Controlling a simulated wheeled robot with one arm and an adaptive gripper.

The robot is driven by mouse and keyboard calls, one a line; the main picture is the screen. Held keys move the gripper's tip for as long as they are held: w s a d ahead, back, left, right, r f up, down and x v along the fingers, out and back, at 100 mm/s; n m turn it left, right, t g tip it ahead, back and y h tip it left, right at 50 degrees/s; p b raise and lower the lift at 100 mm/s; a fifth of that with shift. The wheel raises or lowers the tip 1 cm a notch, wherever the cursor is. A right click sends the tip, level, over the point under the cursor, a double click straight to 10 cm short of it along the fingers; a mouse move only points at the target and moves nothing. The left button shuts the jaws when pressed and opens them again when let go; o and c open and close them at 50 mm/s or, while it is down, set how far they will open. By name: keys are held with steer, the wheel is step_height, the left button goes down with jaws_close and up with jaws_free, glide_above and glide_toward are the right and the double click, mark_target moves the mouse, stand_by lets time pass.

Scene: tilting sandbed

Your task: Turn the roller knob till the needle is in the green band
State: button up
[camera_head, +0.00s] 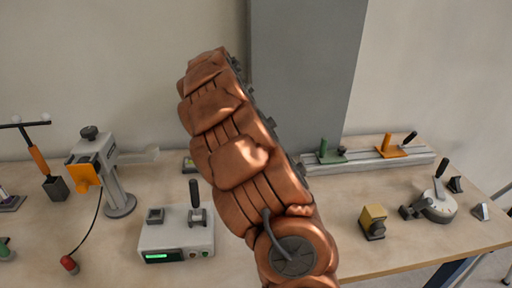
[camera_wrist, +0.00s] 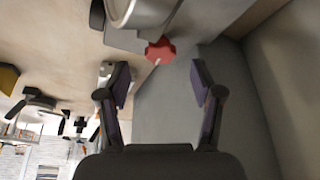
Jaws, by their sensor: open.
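A red faceted knob (camera_wrist: 160,50) with a pale mark on its face shows in the upper middle of the wrist view. It sits at the edge of a grey body, below a rounded silver part (camera_wrist: 138,12). I take it for the roller knob. My gripper (camera_wrist: 161,82) is open and empty. Its fingertips lie left and right of the knob in the picture, a little below it, with no visible contact. In the head view my copper-coloured arm covers the middle of the bench, and knob and gripper are hidden. I cannot make out a needle or green band.
On the bench (camera_head: 110,235) stand a white box with a green display (camera_head: 176,240), a grey stand with an orange part (camera_head: 115,185), a rail with green and orange handles (camera_head: 370,158), a yellow block (camera_head: 372,220) and a round dial with a lever (camera_head: 434,207). A grey column (camera_head: 305,75) rises behind.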

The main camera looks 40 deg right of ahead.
steer(key=v, duration=0.8)
steer(key=shift+r, duration=0.2)
